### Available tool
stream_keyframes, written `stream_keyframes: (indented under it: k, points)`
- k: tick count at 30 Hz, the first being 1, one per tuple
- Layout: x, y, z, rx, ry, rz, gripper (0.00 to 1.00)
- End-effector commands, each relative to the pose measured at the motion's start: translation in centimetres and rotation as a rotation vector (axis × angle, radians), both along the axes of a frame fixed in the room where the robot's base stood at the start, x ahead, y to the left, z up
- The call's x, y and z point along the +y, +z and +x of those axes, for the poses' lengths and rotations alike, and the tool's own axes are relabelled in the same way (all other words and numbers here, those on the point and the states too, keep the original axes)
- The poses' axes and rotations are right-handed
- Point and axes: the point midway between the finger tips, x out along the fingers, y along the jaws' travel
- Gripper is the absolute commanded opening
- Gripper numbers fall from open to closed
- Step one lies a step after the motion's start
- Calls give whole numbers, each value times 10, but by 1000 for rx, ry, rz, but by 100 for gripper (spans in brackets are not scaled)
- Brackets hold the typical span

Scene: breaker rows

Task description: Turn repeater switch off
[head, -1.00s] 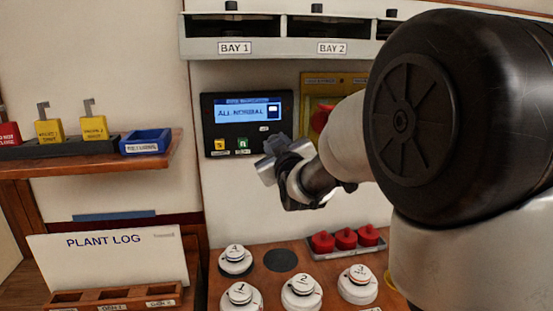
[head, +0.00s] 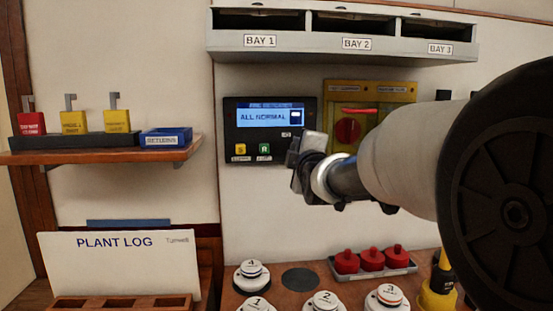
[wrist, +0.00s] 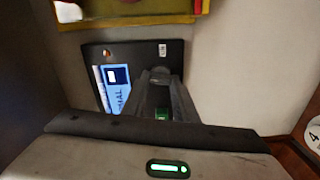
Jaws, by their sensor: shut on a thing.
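The repeater panel (head: 230,146) is a black box on the wall, its blue screen (head: 262,116) reading "ALL NORMAL". Below the screen are a yellow button (head: 240,149) and a green button (head: 264,148). My gripper (head: 305,150) is at the panel's lower right corner, its fingers closed together. In the wrist view the fingers (wrist: 160,82) reach onto the panel (wrist: 140,52), beside the green button (wrist: 162,114). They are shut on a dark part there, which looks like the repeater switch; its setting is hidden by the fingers.
A yellow board with a red knob (head: 348,131) is close right of my gripper. The bay shelf (head: 300,57) is above. Numbered white detectors (head: 325,302) and red pieces (head: 371,259) are on the bench below. A shelf with padlocks (head: 73,122) is left.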

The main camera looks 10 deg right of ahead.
Motion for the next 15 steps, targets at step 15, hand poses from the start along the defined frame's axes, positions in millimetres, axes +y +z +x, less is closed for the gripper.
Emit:
stream_keyframes:
  k: [15]
  points:
    - [0, 1, 0, -5, -1, -194, 4]
